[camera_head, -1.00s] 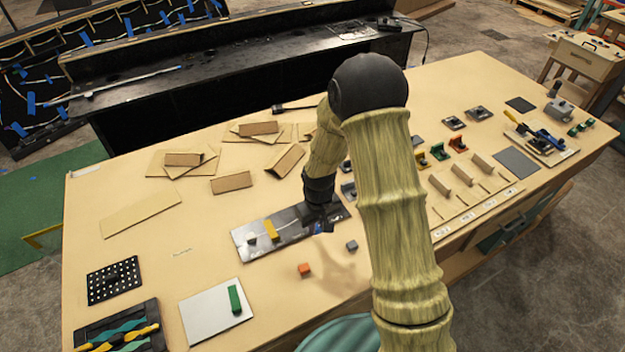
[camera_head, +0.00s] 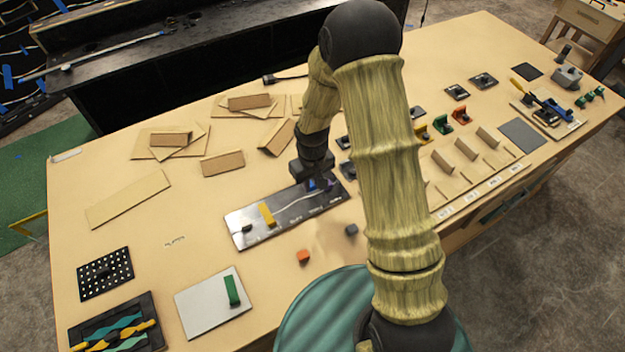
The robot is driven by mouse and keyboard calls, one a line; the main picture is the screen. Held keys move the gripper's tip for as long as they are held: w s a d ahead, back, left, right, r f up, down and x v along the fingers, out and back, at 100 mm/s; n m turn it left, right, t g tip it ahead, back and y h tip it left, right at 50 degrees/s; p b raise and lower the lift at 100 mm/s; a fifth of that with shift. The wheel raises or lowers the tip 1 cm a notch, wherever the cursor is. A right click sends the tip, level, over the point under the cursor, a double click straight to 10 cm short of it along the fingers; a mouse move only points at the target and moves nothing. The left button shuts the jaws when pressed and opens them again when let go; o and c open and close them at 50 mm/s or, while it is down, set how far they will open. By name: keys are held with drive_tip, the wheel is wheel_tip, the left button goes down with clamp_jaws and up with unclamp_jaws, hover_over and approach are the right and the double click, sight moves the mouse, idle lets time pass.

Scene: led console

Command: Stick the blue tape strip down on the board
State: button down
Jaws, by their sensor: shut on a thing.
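The board (camera_head: 290,222) is a dark, shiny panel lying in the middle of the table, with small pale markings along its front edge. A yellow strip (camera_head: 267,214) lies on its left part. My gripper (camera_head: 314,181) is over the back right part of the board, low and close to its surface. It is shut on a small blue piece, the blue tape strip (camera_head: 312,184), of which only a little shows at the fingertips. I cannot tell whether the strip touches the board. My arm covers the table just right of the board.
An orange block (camera_head: 303,257) and a grey block (camera_head: 351,230) lie in front of the board. A white plate (camera_head: 205,306) with a green piece (camera_head: 232,290) is at front left. Cardboard pieces (camera_head: 222,163) lie behind the board. Slotted stands (camera_head: 465,180) are at right.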

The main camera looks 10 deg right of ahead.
drive_tip(key=b, duration=0.4)
hover_over(312, 203)
drive_tip(key=shift+f, duration=3.25)
drive_tip(key=shift+f+b, duration=0.75)
drive_tip(key=c, duration=1.2)
unclamp_jaws()
drive_tip(key=shift+o, duration=0.2)
drive_tip(key=shift+r, duration=0.1)
wheel_tip(312, 203, up, 17)
drive_tip(key=b, duration=0.3)
drive_tip(key=shift+r, duration=0.15)
